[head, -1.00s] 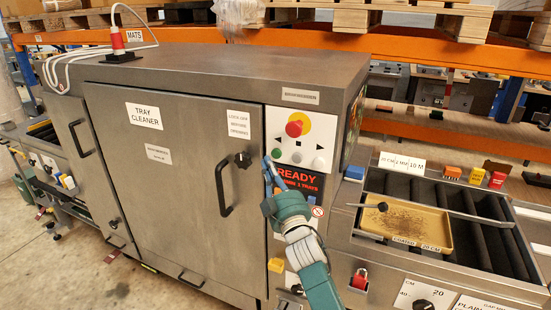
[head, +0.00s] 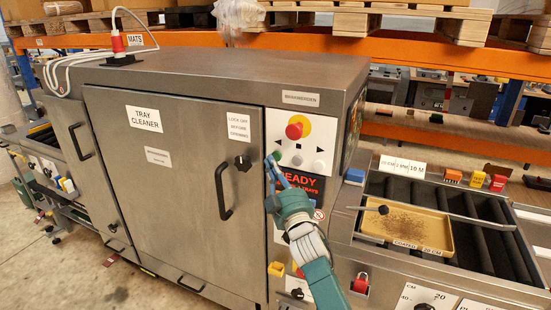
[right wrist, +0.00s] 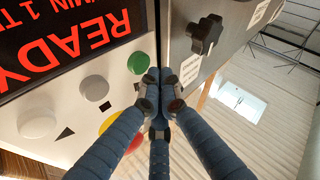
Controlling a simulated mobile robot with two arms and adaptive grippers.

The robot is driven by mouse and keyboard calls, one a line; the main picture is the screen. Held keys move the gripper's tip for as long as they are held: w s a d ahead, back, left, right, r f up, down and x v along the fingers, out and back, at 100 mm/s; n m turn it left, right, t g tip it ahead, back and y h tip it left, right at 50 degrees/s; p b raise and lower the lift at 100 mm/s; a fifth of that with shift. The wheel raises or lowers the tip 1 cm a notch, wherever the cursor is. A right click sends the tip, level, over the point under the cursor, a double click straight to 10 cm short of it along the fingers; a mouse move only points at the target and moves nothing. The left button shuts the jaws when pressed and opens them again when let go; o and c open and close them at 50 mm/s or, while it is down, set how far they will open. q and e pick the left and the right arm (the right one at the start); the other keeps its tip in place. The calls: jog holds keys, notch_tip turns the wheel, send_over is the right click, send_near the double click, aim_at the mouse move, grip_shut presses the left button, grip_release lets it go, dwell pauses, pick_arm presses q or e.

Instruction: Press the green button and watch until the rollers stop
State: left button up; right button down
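The green button (head: 276,156) is on the tray cleaner's (head: 165,160) white control panel, partly covered by my right gripper (head: 270,163) in the head view. In the right wrist view the green button (right wrist: 138,62) shows just beyond the closed fingertips (right wrist: 160,88). The fingertips are drawn together and hold nothing. I cannot tell whether they touch the button. The red display (right wrist: 70,40) reads READY. Dark rollers (head: 485,235) lie on the right conveyor, under a yellow tray (head: 452,238) with brown crumbs. My left gripper is not in view.
A red stop knob on a yellow disc (head: 294,128) sits above the green button, and a white button (head: 318,167) is to the right. The door's black knob (head: 242,162) and handle (head: 222,192) are just left of my gripper. A bar crosses above the tray.

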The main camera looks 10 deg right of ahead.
jog(key=shift+w+d, duration=0.1)
dwell(0.7)
jog(key=shift+w+d, duration=0.2)
jog(key=shift+w, duration=0.05)
